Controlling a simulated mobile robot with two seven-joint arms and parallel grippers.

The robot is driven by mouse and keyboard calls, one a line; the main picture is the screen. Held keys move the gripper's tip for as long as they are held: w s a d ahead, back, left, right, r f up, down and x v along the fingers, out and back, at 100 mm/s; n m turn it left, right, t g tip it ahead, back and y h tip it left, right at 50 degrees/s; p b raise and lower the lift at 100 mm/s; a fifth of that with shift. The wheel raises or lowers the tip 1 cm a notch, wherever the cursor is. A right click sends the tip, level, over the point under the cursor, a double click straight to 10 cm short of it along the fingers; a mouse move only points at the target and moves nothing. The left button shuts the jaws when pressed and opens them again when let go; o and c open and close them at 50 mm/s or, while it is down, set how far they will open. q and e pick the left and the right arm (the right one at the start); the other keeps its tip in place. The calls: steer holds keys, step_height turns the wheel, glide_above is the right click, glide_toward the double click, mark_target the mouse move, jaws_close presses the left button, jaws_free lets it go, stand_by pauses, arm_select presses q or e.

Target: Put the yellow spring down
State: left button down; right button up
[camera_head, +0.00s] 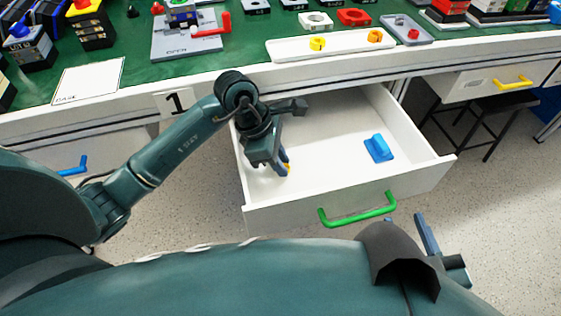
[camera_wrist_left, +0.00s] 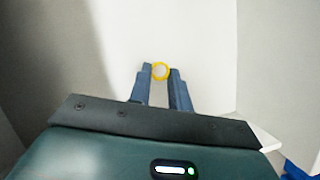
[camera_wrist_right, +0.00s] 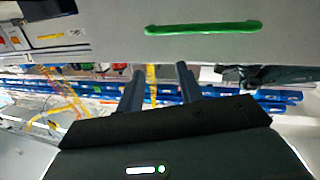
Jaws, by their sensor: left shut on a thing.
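The yellow spring (camera_wrist_left: 161,71) shows as a small ring between the fingertips of my left gripper (camera_wrist_left: 160,72) in the left wrist view. My left gripper is shut on it. In the head view, my left gripper (camera_head: 283,168) is inside the open white drawer (camera_head: 335,150), at its left side, with a bit of the yellow spring (camera_head: 287,167) showing at the fingertips. I cannot tell whether the spring touches the drawer floor. My right gripper (camera_wrist_right: 160,78) is open and empty, outside the drawer; in the head view it is at the lower right (camera_head: 440,245).
A blue part (camera_head: 379,148) lies at the right of the drawer floor. The drawer has a green handle (camera_head: 358,210) on its front and raised walls. The middle of the drawer floor is clear. The green bench top (camera_head: 140,60) above holds a white tray (camera_head: 335,45) and several parts.

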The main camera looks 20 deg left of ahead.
arm_select(q)
steer(key=shift+f, duration=0.1)
steer(key=shift+f, duration=0.2)
steer(key=c, duration=1.3)
jaws_free()
steer(key=shift+r, duration=0.15)
arm_select(e)
steer(key=shift+r, duration=0.1)
arm_select(q)
steer(key=shift+a+r, duration=0.1)
steer(key=shift+r, duration=0.2)
steer(key=w+p+v, duration=0.1)
steer(key=p+v, duration=0.2)
steer(key=v, duration=0.8)
steer(key=shift+s+r, duration=0.2)
steer(key=shift+s, duration=0.3)
arm_select(e)
steer(key=shift+s+d+m+g+h, duration=0.3)
steer(key=shift+s+m+g+h, duration=0.1)
steer(key=shift+g, duration=0.5)
arm_select(q)
steer(key=shift+a+r, duration=0.1)
